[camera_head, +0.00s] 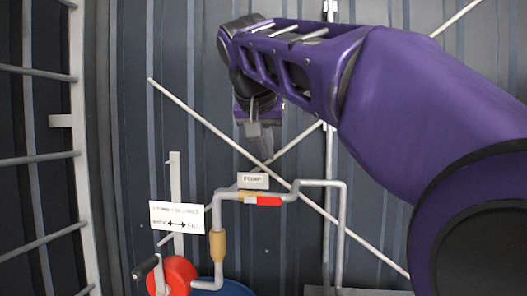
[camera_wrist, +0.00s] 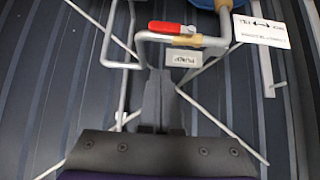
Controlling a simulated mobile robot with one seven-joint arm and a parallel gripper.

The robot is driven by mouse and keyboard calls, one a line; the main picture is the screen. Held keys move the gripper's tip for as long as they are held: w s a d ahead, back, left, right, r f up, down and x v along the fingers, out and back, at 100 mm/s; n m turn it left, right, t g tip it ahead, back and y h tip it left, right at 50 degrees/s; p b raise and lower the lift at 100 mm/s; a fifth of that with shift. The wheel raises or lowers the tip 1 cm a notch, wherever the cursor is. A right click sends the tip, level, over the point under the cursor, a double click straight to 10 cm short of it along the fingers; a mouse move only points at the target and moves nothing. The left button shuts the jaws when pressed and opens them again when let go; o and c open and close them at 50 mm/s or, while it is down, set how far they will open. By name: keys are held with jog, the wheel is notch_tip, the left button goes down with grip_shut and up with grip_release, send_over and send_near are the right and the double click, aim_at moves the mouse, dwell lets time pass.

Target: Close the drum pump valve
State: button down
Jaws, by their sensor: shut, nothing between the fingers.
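The drum pump valve has a red lever handle (camera_head: 263,201), which lies along the horizontal grey pipe (camera_head: 305,183) in the head view. A tan fitting sits at the handle's left end, under a white label reading PUMP (camera_head: 253,181). In the wrist view the red handle (camera_wrist: 167,27) is at the top, along the pipe, and the PUMP label (camera_wrist: 181,59) is below it. My gripper (camera_head: 257,148) is shut and empty. It hangs above the label and handle in the picture, apart from the handle. In the wrist view the closed fingers (camera_wrist: 158,78) point toward the pipe.
A red hand pump (camera_head: 172,277) with a crank stands at the lower left beside a blue drum (camera_head: 222,289). A white sign (camera_head: 177,217) with an arrow is above them. A ladder (camera_head: 78,150) is at the left. Crossed diagonal bars run over the corrugated wall.

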send_over(263, 201)
jog(key=s+d, duration=0.2)
notch_tip(263, 201, down, 4)
jog(key=f, duration=0.3)
jog(key=shift+w+a+f+b, duration=0.2)
jog(key=shift+f+b, duration=0.1)
jog(key=shift+f, duration=0.6)
jog(key=shift+d+f+y, duration=0.1)
jog(key=shift+f+y, duration=0.05)
jog(key=shift+y, duration=0.15)
